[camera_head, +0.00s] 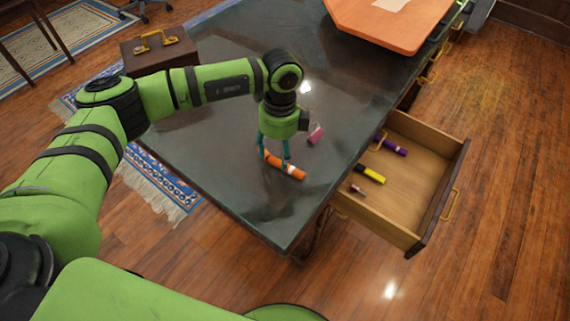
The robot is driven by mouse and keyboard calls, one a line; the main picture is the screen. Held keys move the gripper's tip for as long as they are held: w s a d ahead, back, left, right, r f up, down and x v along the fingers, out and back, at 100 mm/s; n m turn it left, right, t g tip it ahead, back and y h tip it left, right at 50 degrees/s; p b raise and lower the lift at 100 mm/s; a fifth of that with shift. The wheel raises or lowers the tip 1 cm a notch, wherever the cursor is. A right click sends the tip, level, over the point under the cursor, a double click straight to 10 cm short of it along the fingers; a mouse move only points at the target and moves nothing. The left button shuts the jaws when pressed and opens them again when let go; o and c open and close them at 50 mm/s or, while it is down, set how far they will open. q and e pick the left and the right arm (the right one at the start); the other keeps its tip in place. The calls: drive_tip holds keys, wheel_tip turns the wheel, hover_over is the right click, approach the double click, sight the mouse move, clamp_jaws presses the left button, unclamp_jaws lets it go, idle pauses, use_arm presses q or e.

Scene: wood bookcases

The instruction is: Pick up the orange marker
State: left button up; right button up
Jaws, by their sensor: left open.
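The orange marker (296,173) with a white band lies on the dark table top (215,149), near its front corner. My left gripper (273,156) points down right at the marker, its teal fingers apart. The fingers reach down close to the marker's left half and partly hide it. I cannot tell whether they touch it. My right gripper does not show.
A pink object (316,133) lies on the table just right of the gripper. An open wooden drawer (419,181) at the right holds a yellow and black marker (370,175), a purple marker (394,147) and a small pinkish item (357,190). An orange board (385,32) lies at the back.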

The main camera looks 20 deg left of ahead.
sight(278, 163)
use_arm(q)
drive_tip(key=shift+s+d+f, duration=0.1)
drive_tip(key=shift+f, duration=0.5)
drive_tip(key=shift+s+d+f, duration=0.1)
drive_tip(key=shift+f, duration=0.8)
drive_tip(key=c, duration=1)
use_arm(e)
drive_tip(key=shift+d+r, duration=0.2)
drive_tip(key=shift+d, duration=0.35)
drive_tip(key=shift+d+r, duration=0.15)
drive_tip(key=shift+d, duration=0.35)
